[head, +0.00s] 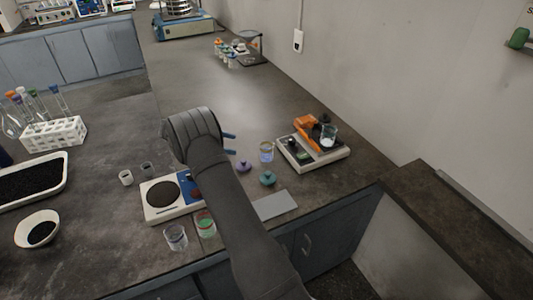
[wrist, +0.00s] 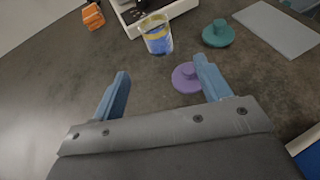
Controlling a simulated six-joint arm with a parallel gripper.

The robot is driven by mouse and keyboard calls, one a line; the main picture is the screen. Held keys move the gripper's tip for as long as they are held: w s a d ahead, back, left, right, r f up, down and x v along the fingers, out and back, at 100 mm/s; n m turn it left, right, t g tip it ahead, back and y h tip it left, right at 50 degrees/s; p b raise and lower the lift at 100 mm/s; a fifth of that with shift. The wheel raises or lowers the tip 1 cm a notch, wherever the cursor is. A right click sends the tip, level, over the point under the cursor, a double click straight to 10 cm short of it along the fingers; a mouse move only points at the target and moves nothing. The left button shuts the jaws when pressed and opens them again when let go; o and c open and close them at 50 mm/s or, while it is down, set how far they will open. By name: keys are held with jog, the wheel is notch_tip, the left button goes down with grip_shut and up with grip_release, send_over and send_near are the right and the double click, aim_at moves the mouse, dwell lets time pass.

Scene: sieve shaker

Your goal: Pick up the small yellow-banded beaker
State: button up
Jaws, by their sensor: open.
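The yellow-banded beaker (head: 266,152) is small and clear, with bluish contents. It stands upright on the dark bench in front of the white device with an orange part. In the wrist view the beaker (wrist: 156,36) is at the upper middle, with its yellow band near the rim. My gripper (head: 231,144) is open and empty, to the left of the beaker in the head view. Its two blue fingers (wrist: 165,85) point toward the beaker in the wrist view, and the beaker stands beyond the tips, apart from them.
A purple lid (wrist: 186,77) lies by my right finger in the wrist view. A teal lid (wrist: 218,34) and a grey plate (wrist: 280,28) are farther right. The white device (head: 314,156) is behind the beaker. A hot plate (head: 160,211) and other beakers (head: 176,237) are near my arm.

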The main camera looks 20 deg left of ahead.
send_near(269, 152)
jog(key=w+d+f, duration=0.3)
jog(key=shift+w+d+f, duration=0.3)
jog(key=shift+w, duration=0.1)
jog(key=x, duration=0.5)
jog(key=shift+w+f, duration=0.2)
jog(key=shift+w, duration=0.05)
jog(key=shift+a, duration=0.1)
jog(key=c, duration=1.1)
